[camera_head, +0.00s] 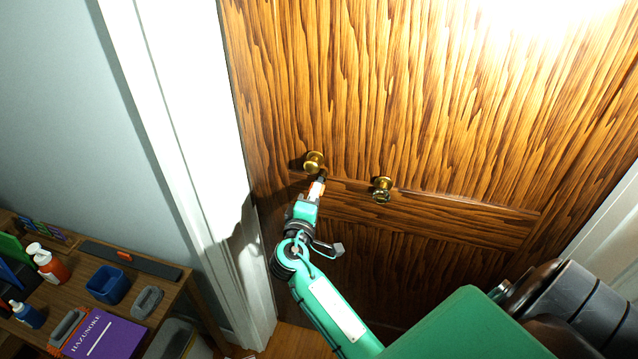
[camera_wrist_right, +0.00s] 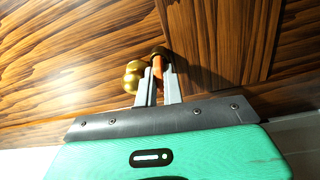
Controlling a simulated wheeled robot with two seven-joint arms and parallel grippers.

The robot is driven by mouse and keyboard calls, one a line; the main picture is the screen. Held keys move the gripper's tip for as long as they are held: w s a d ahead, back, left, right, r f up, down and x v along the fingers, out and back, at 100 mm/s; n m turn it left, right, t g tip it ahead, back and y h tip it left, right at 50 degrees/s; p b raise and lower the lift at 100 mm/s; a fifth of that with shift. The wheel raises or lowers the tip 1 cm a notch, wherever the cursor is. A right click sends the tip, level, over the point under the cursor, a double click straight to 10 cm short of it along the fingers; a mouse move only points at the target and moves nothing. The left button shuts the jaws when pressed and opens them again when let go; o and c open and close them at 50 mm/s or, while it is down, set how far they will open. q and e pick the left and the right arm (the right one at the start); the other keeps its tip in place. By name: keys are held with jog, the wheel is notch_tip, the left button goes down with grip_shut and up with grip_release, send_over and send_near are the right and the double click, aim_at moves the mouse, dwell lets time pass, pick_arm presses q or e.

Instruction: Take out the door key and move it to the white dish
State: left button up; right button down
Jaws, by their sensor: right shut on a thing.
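My right gripper (camera_head: 320,181) is at the wooden door (camera_head: 420,90), just below the left brass knob (camera_head: 314,161). In the right wrist view its two grey fingers (camera_wrist_right: 159,72) are shut on a small orange thing, which I take to be the door key (camera_wrist_right: 157,66). Only a bit of the key shows between the fingers. A dark round piece sits at the fingertips, and I cannot tell whether the key is still in a lock. The brass knob (camera_wrist_right: 132,77) is close beside the fingers. I see no white dish. My left gripper is not in view.
A second brass knob (camera_head: 382,187) is on the door, right of my gripper. A white door frame (camera_head: 185,130) stands between.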

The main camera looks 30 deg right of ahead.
jog(key=shift+b+v, duration=0.3)
jog(key=shift+v, duration=1.7)
